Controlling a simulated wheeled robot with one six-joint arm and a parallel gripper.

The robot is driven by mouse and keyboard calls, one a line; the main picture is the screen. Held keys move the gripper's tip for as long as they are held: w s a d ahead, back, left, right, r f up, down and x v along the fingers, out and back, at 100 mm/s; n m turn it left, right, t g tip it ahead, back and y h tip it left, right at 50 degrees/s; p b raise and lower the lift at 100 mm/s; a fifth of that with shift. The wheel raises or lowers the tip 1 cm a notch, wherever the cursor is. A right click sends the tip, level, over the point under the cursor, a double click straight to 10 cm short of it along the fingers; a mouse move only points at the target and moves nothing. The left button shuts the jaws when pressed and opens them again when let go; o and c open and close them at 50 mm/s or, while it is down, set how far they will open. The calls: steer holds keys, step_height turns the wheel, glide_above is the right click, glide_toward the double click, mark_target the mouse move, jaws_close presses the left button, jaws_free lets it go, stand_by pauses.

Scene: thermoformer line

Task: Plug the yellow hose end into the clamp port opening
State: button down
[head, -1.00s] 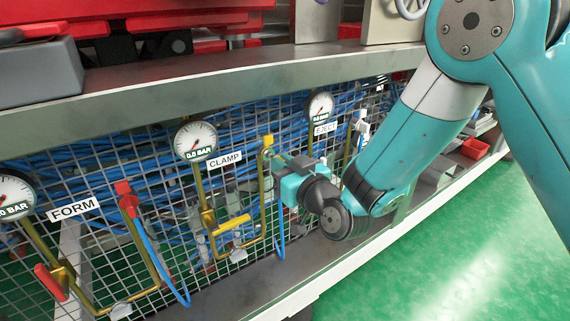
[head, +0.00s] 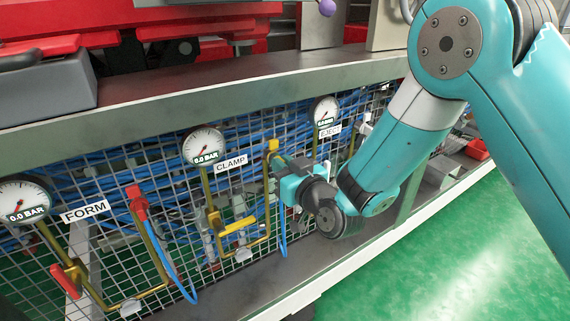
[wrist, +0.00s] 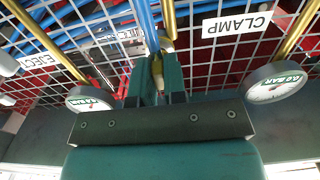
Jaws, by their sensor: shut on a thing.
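The yellow clamp port (head: 273,145) tops a brass pipe to the right of the CLAMP label (head: 231,163). My gripper (head: 279,167) is right at this port, just below and to its right. In the wrist view, where the label is upside down, my gripper (wrist: 158,78) is shut on the yellow hose end (wrist: 157,70). The blue hose (wrist: 146,18) runs away from it and hangs below my gripper in the head view (head: 283,225). The hose end is close beside the brass pipe. The fingers hide the opening, so I cannot tell whether the end is in it.
A wire mesh with many blue hoses lies behind the pipes. Gauges stand close by: the CLAMP gauge (head: 204,146) and the EJECT gauge (head: 323,111). A yellow valve handle (head: 238,226) is at lower left, and the red FORM port (head: 137,203) further left. A metal beam (head: 230,110) runs above.

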steer(key=shift+w+a+p, duration=0.15)
steer(key=shift+w+p, duration=0.05)
steer(key=shift+p, duration=0.1)
steer(key=c, duration=1.1)
jaws_free()
steer(key=b+v, duration=1.7)
steer(key=b, duration=0.6)
steer(key=shift+b, duration=0.35)
steer(key=shift+s, duration=0.15)
